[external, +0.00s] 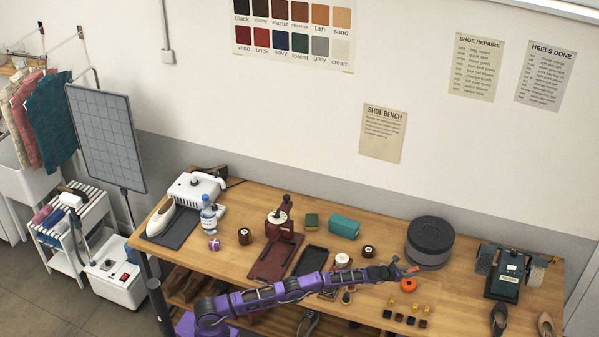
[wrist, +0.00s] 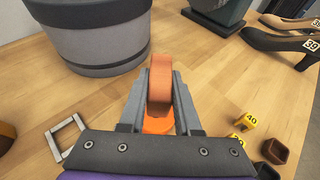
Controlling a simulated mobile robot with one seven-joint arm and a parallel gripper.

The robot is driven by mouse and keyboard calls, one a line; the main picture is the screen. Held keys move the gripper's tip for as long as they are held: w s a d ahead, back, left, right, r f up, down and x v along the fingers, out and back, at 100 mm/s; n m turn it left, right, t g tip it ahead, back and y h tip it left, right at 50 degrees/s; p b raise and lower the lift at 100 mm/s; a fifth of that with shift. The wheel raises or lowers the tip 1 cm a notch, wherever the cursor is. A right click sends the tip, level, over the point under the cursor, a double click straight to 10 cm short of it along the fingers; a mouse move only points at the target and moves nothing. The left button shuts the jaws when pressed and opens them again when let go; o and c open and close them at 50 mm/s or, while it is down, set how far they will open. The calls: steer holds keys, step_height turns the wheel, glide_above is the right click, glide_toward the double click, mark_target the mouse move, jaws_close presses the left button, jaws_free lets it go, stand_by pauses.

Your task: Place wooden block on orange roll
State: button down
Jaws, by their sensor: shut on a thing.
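My gripper (wrist: 160,85) is shut on the wooden block (wrist: 160,72), an orange-brown piece standing upright between the two grey fingers. In the external view my gripper (external: 402,272) reaches over the bench with the small reddish-brown block (external: 411,270) at its tip. The orange roll (external: 408,286) lies on the bench just below and beside the gripper tip. In the wrist view part of the orange roll (wrist: 158,126) shows between the fingers, below the block. Most of it is hidden, and I cannot tell how large the gap between block and roll is.
A large dark grey round container (external: 430,243) stands close behind the gripper. Several small dark pieces with yellow number tags (wrist: 249,121) lie to the right. A metal square ring (wrist: 67,138) lies to the left. Shoes and a dark machine (external: 503,272) stand farther right.

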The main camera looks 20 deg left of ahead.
mark_target(408, 284)
step_height(408, 284, down, 6)
steer(key=shift+r+b, duration=0.25)
steer(key=shift+b, duration=0.3)
steer(key=c, duration=0.6)
jaws_free()
